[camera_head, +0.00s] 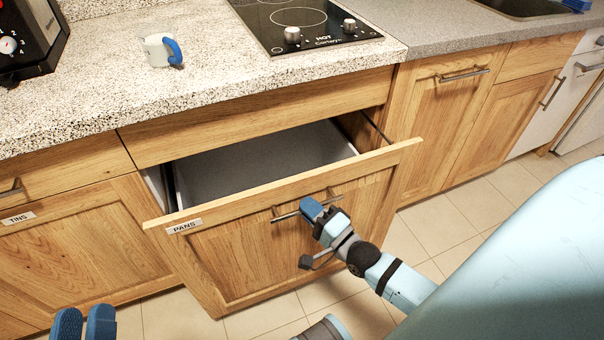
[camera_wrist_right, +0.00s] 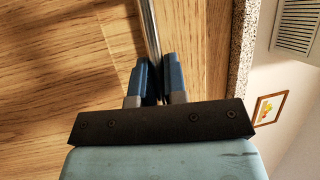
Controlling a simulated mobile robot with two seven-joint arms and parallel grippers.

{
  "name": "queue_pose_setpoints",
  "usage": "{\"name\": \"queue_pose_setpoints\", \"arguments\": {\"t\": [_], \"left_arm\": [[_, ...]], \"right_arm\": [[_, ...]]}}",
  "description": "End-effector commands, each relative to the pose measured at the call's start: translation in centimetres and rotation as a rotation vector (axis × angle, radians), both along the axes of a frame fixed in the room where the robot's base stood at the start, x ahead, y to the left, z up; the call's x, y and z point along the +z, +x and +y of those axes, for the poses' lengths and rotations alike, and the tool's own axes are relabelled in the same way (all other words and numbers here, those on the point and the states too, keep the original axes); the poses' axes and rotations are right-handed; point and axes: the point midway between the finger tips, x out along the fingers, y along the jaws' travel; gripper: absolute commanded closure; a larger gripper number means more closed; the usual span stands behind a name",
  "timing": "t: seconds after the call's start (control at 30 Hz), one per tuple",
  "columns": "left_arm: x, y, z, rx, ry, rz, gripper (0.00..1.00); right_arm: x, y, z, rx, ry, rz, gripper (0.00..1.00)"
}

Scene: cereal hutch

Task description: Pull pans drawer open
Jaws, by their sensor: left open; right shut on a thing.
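The pans drawer (camera_head: 240,245) is a wooden front with a "PANS" label (camera_head: 184,227) at its upper left. It stands pulled out from the cabinet, and its grey inside shows empty where visible. Its metal bar handle (camera_head: 285,216) is on the front. My right gripper (camera_head: 318,212) is shut on the handle; in the right wrist view its blue fingers (camera_wrist_right: 156,82) close around the metal bar (camera_wrist_right: 149,30). My left gripper (camera_head: 84,323) is open and empty at the bottom left, apart from the cabinet.
A speckled counter (camera_head: 100,105) runs above, with a cup with a blue handle (camera_head: 160,50), a black cooktop (camera_head: 300,22) and a dark appliance (camera_head: 28,40). A "TINS" front (camera_head: 80,245) is at the left. Tiled floor (camera_head: 260,318) lies before the drawer.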

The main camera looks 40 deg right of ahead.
Motion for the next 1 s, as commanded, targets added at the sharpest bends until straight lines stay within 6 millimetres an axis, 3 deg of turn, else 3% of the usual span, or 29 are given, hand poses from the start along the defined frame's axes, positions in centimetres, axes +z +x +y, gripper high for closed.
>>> {"name": "queue_pose_setpoints", "arguments": {"t": [0.2, 0.5, 0.7, 1.0], "left_arm": [[-4.5, 0.4, 1.5, 0.049, 0.143, 0.221, 0.57], [-8.6, -0.4, 3.3, 0.080, 0.253, 0.396, 0.57], [-9.8, -0.8, 3.7, 0.086, 0.282, 0.446, 0.57], [-10.2, -0.9, 3.9, 0.088, 0.288, 0.457, 0.57]], "right_arm": [[0.5, -5.2, 1.2, 0.000, 0.001, 0.003, 1.00], [0.3, -10.0, 2.3, 0.000, -0.001, 0.000, 1.00], [0.1, -11.4, 2.7, 0.001, -0.001, -0.002, 1.00], [0.1, -11.7, 2.8, 0.000, -0.001, -0.004, 1.00]]}}
